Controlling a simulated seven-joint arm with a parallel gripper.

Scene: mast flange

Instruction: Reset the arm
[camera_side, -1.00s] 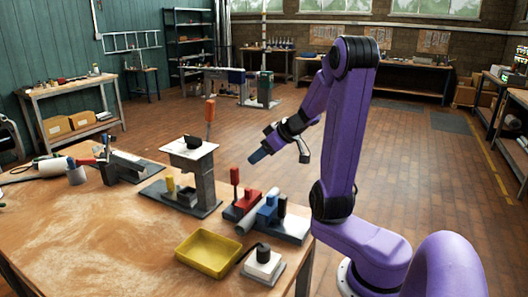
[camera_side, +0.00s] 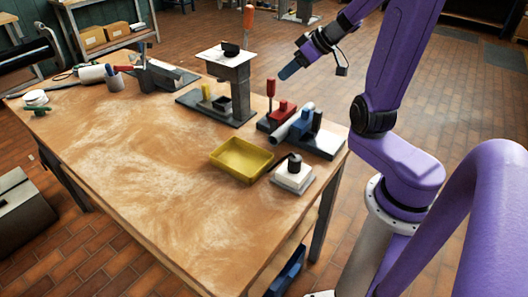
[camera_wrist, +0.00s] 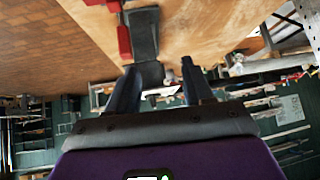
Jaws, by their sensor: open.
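My gripper (camera_side: 288,72) hangs in the air at the far right of the bench, right of the post stand and above the red and blue clamp. Nothing is seen held in it. In the wrist view its two dark fingers (camera_wrist: 158,88) stand apart, with a dark post and a red part beyond them. The post stand (camera_side: 230,85) is upright, with a white top plate carrying a small black block. The red clamp block (camera_side: 284,112) and blue block (camera_side: 300,122) sit on a dark base with a grey tube between them.
A yellow tray (camera_side: 240,160) and a white block with a black knob (camera_side: 293,175) lie at the bench's right edge. An orange-handled tool (camera_side: 248,18) rises behind the stand. A vise (camera_side: 160,75) stands at the back.

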